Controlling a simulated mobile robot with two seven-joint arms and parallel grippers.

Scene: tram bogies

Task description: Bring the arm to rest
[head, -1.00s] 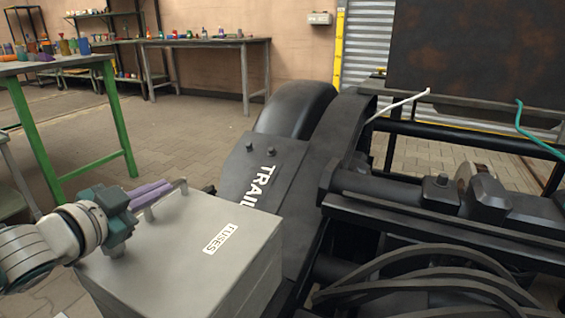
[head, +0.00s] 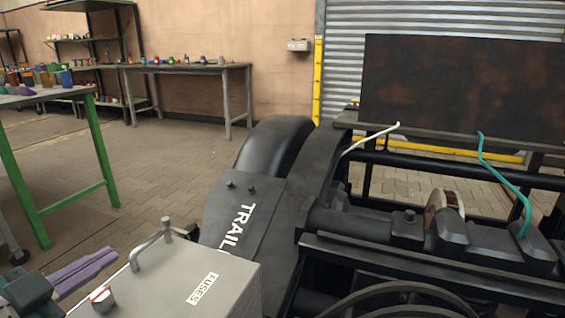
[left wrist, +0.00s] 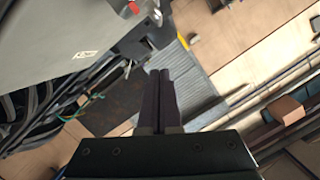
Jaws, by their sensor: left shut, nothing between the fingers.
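My left gripper (head: 92,270) shows at the lower left of the head view, its purple fingers shut and empty. It is at the left side of the grey fuse box (head: 170,287), apart from the box's handle (head: 152,240). In the left wrist view the closed dark fingers (left wrist: 158,100) point away from the camera over open floor, with the fuse box (left wrist: 70,40) at the upper left. My right gripper is in neither view.
The black bogie frame (head: 390,262) with a trailing cover plate (head: 235,212) fills the right. A dark rusty panel (head: 450,92), a white cable (head: 368,138) and a green cable (head: 500,180) are behind. A green-legged table (head: 75,190) stands left. Paved floor (head: 150,165) lies between.

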